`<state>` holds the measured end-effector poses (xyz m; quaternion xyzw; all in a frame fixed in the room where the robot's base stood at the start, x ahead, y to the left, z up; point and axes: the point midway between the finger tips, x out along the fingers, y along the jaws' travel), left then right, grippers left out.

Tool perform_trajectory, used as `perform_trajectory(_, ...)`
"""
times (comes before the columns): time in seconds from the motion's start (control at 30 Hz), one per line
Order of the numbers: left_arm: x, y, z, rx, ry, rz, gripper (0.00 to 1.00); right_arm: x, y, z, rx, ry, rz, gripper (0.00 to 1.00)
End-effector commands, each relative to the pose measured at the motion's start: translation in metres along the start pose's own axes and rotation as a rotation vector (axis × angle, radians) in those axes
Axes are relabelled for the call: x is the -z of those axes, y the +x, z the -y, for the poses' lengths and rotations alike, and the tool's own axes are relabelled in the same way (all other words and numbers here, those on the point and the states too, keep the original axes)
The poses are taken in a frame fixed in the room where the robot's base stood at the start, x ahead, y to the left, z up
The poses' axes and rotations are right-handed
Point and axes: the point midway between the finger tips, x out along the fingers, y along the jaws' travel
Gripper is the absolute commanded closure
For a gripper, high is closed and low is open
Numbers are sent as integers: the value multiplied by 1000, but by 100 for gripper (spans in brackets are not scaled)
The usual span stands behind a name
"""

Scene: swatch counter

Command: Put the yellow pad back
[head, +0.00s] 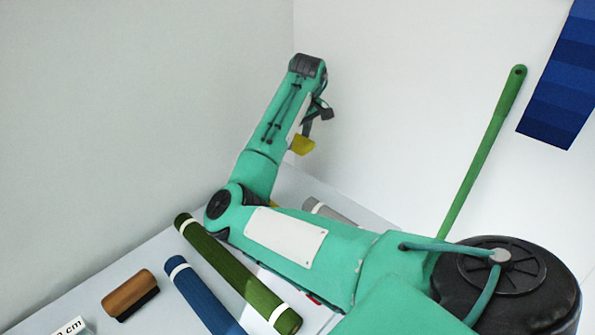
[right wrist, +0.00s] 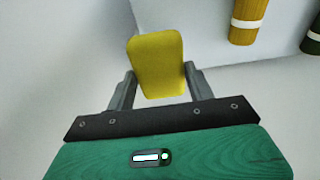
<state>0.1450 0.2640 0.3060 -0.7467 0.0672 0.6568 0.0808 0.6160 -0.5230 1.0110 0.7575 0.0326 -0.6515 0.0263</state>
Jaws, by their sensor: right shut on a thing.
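The yellow pad (right wrist: 157,62) is between the fingers of my right gripper (right wrist: 161,87) in the right wrist view. The gripper is shut on it. In the head view the pad (head: 303,145) hangs below my right gripper (head: 312,122), raised above the far part of the counter. My right arm covers much of the counter there, so the pad's place cannot be made out. My left gripper is not in view.
On the counter (head: 80,262) lie a green roll (head: 235,270), a blue roll (head: 200,295), a grey roll (head: 325,210) and a brown brush-like block (head: 130,293). A yellow roll (right wrist: 248,22) shows in the right wrist view. Walls stand behind. A blue swatch strip (head: 560,85) hangs right.

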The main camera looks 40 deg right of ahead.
Motion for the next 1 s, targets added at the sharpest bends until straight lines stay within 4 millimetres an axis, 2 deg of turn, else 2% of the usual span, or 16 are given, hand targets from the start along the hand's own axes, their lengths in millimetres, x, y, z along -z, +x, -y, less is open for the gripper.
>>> perform_trajectory(0.1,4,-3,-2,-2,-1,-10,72,-4,31,1,3,-2,1,65)
perform_trajectory(0.3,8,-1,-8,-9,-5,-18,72,-10,68,0,1,-1,0,65)
perform_trajectory(0.53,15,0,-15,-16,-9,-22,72,-13,84,0,0,-2,0,65)
perform_trajectory(0.77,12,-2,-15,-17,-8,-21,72,-18,116,1,1,-2,-1,65)
perform_trajectory(0.97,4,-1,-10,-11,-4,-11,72,-18,120,0,0,-2,-1,65)
perform_trajectory(1.0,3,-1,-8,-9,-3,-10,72,-18,120,0,0,-1,-1,44)
